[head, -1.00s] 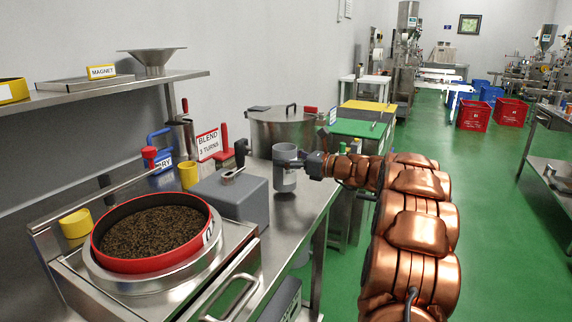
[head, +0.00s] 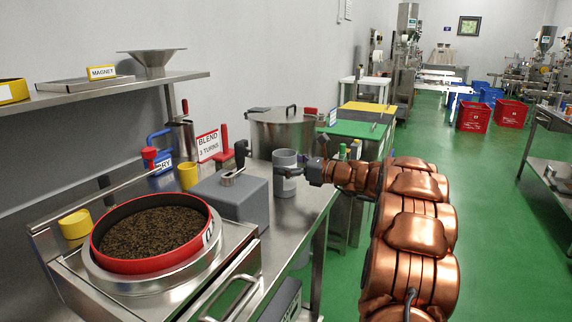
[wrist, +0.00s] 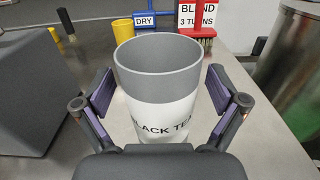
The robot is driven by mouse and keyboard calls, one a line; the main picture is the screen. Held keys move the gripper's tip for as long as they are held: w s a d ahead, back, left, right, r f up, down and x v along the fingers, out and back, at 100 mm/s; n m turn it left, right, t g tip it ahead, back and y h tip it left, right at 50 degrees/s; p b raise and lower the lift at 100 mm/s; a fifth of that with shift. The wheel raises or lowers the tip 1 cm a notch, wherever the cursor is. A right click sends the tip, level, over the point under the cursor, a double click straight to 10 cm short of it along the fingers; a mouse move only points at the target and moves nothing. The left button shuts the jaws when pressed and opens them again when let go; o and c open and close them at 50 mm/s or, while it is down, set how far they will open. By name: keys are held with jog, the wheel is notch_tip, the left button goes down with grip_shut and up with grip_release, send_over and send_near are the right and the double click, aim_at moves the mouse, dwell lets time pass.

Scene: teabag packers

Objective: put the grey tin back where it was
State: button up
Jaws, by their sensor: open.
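The grey tin (head: 285,178) stands upright on the steel bench, right of a grey box-shaped machine. In the wrist view the grey tin (wrist: 158,80) is open-topped, looks empty in its upper part, and has a white label reading "BLACK TEA". My gripper (head: 303,172) reaches it from the right. In the wrist view my gripper (wrist: 166,95) is open, one finger on each side of the tin, with a small gap visible at the left finger. The contact on the right side is hard to tell.
The grey machine (head: 232,198) stands close left of the tin. Behind are a yellow cup (head: 188,176), a "BLEND 3 TURNS" sign (head: 208,145) and a large steel pot (head: 283,132). A red-rimmed sieve of tea (head: 155,265) is at front left. Bare bench (head: 290,213) lies in front of the tin.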

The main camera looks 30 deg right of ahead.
jog(key=shift+r, duration=0.15)
jog(key=p+v, duration=0.1)
jog(key=v, duration=1.1)
dwell(0.3)
